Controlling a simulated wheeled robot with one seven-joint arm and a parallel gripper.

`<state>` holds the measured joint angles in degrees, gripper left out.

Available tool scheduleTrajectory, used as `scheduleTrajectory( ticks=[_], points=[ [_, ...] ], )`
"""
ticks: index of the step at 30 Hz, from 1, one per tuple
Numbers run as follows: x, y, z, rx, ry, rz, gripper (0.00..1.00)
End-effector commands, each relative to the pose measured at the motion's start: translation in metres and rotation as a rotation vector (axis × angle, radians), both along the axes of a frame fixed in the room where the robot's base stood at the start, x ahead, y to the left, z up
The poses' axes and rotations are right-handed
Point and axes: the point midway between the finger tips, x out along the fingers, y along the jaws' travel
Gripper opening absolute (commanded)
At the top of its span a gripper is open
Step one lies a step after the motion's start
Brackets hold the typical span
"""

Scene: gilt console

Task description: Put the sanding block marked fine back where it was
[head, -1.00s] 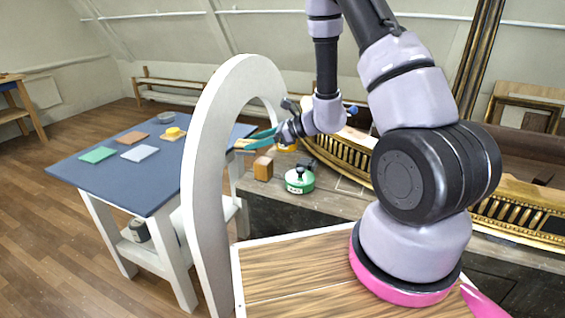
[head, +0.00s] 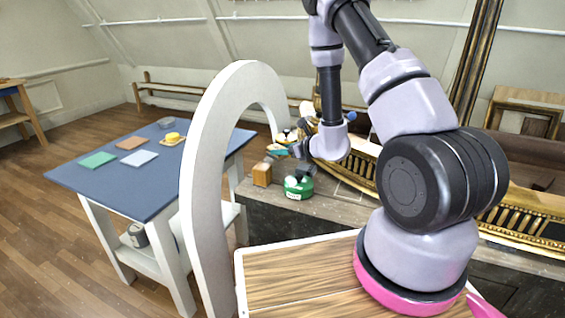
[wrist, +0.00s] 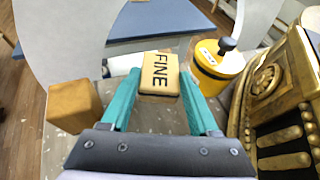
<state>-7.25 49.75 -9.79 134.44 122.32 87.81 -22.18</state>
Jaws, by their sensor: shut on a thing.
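The sanding block (wrist: 159,77) is tan with a dark lower layer and reads FINE in the wrist view. My gripper (wrist: 157,82) is shut on it, with one teal finger on each side. In the head view my gripper (head: 277,150) is above the grey bench, behind the wooden cube and the green tin. I cannot make out the sanding block clearly there.
A white arch (head: 205,150) stands left of my arm. A wooden cube (head: 262,172), a green tin (head: 298,188) and a yellow tin (wrist: 218,66) stand near my gripper. Gilt moulding (head: 362,165) lies to the right. The blue table (head: 130,184) holds several coloured pads.

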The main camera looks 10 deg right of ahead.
Motion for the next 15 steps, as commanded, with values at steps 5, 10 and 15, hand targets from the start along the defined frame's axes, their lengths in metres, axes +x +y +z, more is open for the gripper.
scheduleTrajectory(
  ticks=[5, 10, 15],
  points=[
    [0.000, 0.000, -0.022, 0.001, 0.003, 0.000, 0.00],
    [0.000, 0.000, -0.043, 0.001, 0.000, 0.000, 0.00],
    [0.001, 0.000, -0.044, 0.002, -0.003, 0.000, 0.00]
  ],
)
